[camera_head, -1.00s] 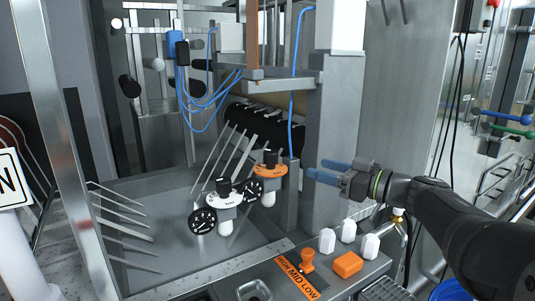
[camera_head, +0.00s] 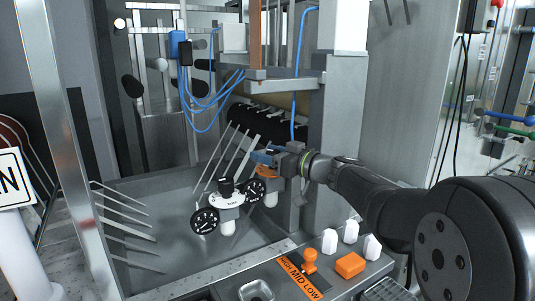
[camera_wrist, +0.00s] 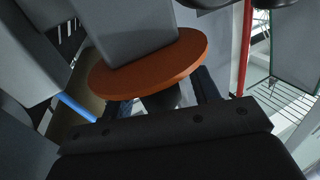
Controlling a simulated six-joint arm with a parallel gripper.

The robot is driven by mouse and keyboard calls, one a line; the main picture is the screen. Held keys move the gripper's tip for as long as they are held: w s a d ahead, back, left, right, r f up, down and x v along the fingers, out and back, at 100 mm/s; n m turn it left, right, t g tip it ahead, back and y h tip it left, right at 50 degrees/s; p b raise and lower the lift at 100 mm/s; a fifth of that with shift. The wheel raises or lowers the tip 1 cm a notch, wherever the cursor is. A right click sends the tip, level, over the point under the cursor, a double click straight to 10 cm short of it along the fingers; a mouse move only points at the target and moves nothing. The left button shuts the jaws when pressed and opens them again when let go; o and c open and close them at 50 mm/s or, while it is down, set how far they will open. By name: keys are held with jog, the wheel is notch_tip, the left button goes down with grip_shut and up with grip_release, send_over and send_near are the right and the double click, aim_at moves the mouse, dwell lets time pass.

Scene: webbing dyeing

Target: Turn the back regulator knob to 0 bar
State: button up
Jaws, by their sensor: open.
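The back regulator has an orange disc (camera_head: 268,171) and a pale bowl below it. Its dial gauge (camera_head: 255,190) faces forward, too small to read. Its black top knob is hidden behind my gripper in the head view. My gripper (camera_head: 265,153), with blue fingers, is open at the top of this regulator. In the wrist view the orange disc (camera_wrist: 160,64) fills the middle, with a dark round part, perhaps the knob, just under its rim. I cannot tell whether the fingers touch the knob.
The front regulator (camera_head: 228,200), white with a black knob, stands close at the left with its gauge (camera_head: 205,220). A grey post (camera_head: 335,110) rises behind my gripper. An orange lever (camera_head: 309,260), an orange block (camera_head: 350,265) and white knobs (camera_head: 329,241) sit on the front panel.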

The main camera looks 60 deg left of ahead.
jog(key=shift+s+a, duration=0.1)
jog(key=shift+a, duration=0.15)
jog(key=c, duration=1)
jog(key=shift+o, duration=0.2)
jog(key=shift+s+d+n+g+h, duration=0.1)
jog(key=shift+s+n+g+h, duration=0.05)
jog(key=shift+n+g+h, duration=1.15)
jog(key=shift+s+d+n+g+h, duration=0.15)
jog(key=shift+n+g+h, duration=0.65)
jog(key=shift+g, duration=1)
jog(key=o, duration=1)
jog(key=shift+c, duration=0.2)
